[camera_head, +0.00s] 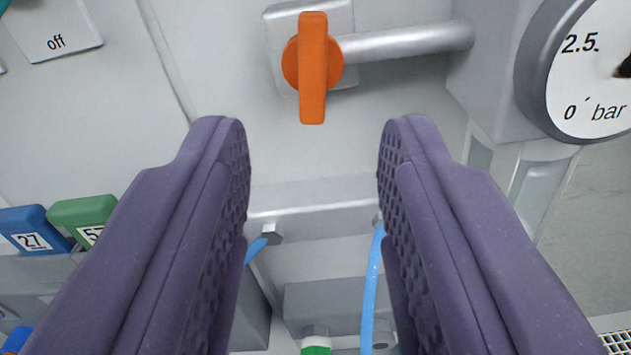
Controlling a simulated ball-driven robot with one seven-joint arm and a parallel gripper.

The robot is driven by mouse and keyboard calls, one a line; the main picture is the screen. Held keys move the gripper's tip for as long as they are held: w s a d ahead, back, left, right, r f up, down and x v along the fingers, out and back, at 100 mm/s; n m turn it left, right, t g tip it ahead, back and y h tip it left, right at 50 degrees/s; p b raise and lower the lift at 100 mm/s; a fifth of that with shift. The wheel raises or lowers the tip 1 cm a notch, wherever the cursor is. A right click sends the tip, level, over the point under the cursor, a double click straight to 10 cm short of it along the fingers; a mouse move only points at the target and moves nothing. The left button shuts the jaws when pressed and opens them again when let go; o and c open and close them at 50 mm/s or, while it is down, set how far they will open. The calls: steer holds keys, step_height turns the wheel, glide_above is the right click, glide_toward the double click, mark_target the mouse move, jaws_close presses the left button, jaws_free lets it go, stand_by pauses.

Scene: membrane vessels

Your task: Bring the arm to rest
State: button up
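My gripper (313,150) is open, its two purple padded fingers wide apart with nothing between them. Beyond the fingertips is an orange valve handle (313,70), standing vertical on a grey panel. A grey pipe (405,42) runs from it to the right. The gripper does not appear to touch anything. The rest of my arm is out of view.
A pressure gauge (592,70) marked bar is at the upper right. A blue tag (33,228) numbered 27 and a green tag (82,212) sit at the left. Blue tubes (371,290) hang below a grey bar (320,205). An "off" plate (55,30) is at the upper left.

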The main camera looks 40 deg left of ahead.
steer(key=shift+s+d, duration=0.1)
steer(key=shift+s, duration=0.05)
steer(key=w+d+r+t+h, duration=0.1)
steer(key=w+d+r+h, duration=0.35)
steer(key=r, duration=0.45)
steer(key=w+d+r+h, duration=0.3)
steer(key=w+r, duration=0.2)
steer(key=r, duration=0.4)
steer(key=s+d+r+m+h, duration=0.1)
steer(key=s+r+m, duration=0.1)
steer(key=s+r, duration=0.5)
steer(key=s+d+r+m+h, duration=0.1)
steer(key=s+r, duration=0.3)
steer(key=r, duration=0.8)
steer(key=s+d+r+m+h, duration=0.1)
steer(key=s+d+r+m, duration=0.1)
steer(key=s+r, duration=0.5)
step_height(320, 180, down, 23)
steer(key=w+b, duration=0.1)
steer(key=b, duration=2.4)
steer(key=shift+w+g, duration=0.3)
steer(key=shift+w, duration=0.05)
